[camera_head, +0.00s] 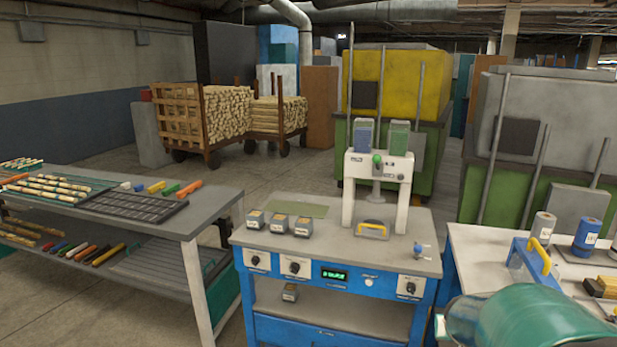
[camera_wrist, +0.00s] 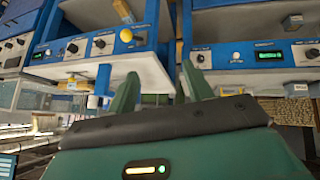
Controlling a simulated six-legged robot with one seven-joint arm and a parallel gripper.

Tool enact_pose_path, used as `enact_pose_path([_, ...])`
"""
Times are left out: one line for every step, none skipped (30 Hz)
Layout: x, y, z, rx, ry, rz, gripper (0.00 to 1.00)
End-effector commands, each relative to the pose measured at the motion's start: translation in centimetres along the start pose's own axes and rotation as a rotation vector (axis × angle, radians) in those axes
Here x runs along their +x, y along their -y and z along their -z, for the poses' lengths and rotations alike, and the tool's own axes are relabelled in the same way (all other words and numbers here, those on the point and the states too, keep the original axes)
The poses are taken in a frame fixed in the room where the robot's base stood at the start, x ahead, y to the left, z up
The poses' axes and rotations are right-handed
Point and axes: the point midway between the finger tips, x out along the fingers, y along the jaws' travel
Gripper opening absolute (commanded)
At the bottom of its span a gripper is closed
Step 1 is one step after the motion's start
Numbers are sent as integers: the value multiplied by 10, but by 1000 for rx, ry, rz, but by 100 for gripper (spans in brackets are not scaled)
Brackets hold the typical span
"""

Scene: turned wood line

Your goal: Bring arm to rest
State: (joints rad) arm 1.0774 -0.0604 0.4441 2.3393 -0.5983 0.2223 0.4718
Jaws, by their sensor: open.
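My gripper (camera_wrist: 160,86) shows in the wrist view with its two green fingers apart and nothing between them. Beyond the fingers are blue machine fronts with knobs, and the view is tilted. In the head view, a green rounded part of my arm (camera_head: 530,322) fills the lower right corner, in front of the right-hand bench. The gripper's fingers do not show in the head view.
A blue workbench (camera_head: 300,240) with a white press stands in the middle. A grey table (camera_head: 205,215) with wood sticks and trays is on the left. A right-hand bench (camera_head: 480,240) holds rolls and a blue-and-yellow fixture. Open floor (camera_head: 110,170) lies behind the left table.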

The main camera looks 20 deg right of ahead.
Motion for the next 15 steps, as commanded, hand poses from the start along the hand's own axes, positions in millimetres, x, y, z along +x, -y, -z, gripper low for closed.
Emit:
enact_pose_path([-17,15,2,-33,-4,0,51])
enact_pose_path([-26,22,2,-47,-2,-1,51])
enact_pose_path([-38,31,1,-66,0,0,51])
enact_pose_path([-46,37,0,-79,3,3,51])
enact_pose_path([-55,44,-1,-91,4,7,51])
enact_pose_path([-67,53,-3,-109,6,14,51])
enact_pose_path([-77,59,-5,-120,8,20,51])
enact_pose_path([-86,66,-8,-132,10,28,51])
enact_pose_path([-98,74,-11,-146,12,41,51])
enact_pose_path([-107,80,-14,-159,14,53,51])
enact_pose_path([-116,86,-18,-169,16,66,51])
enact_pose_path([-128,94,-22,-184,20,84,51])
enact_pose_path([-137,100,-26,-196,22,100,51])
enact_pose_path([-146,106,-31,-208,25,118,51])
enact_pose_path([-158,113,-37,-223,30,143,51])
